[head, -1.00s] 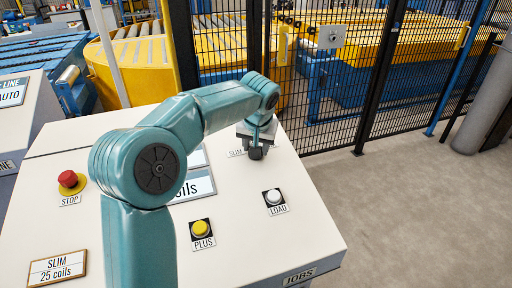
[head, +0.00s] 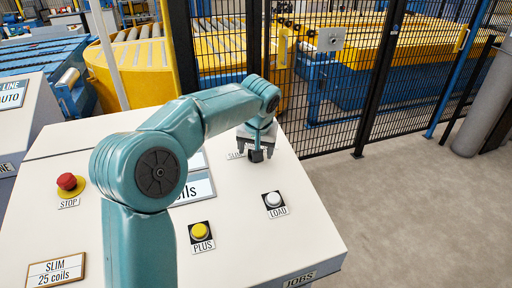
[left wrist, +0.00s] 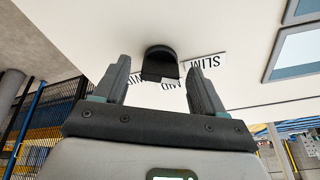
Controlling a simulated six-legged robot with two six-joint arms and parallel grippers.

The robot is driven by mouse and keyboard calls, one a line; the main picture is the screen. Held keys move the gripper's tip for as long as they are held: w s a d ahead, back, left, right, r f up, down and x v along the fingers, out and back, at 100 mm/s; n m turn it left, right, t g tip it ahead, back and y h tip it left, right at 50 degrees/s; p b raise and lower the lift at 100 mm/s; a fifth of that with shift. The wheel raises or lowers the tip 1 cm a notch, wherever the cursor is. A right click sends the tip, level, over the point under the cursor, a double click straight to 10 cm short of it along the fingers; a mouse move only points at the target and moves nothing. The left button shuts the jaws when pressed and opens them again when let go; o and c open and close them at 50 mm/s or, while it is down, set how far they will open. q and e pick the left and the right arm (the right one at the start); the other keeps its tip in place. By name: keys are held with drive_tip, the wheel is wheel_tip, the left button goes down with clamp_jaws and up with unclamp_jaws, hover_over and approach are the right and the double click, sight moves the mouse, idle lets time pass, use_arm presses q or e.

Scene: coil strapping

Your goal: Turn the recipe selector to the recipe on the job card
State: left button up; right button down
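The recipe selector is a black knob (left wrist: 160,62) on the sloping cream panel. It also shows in the head view (head: 256,155) under my left gripper. A SLIM label (left wrist: 206,62) lies beside it; other labels are partly hidden by the knob and finger. I cannot tell clearly which label the knob points at. My left gripper (left wrist: 162,85) is open, with its fingers apart on either side of the knob's near end and gaps between. The job card (head: 57,270) reads SLIM, 25 coils. My right gripper is in neither view.
The panel (head: 255,235) also carries a red STOP button (head: 67,182), a yellow PLUS button (head: 200,231), a white LOAD button (head: 273,199) and a display (head: 197,187) partly hidden by my arm. A black mesh fence (head: 320,100) stands behind the panel.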

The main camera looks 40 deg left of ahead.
use_arm(q)
drive_tip(key=p+v, duration=0.1)
drive_tip(key=v, duration=1.5)
drive_tip(key=shift+r+p, duration=0.2)
drive_tip(key=shift+p, duration=0.1)
drive_tip(key=shift+s+f, duration=0.1)
drive_tip(key=shift+s, duration=0.05)
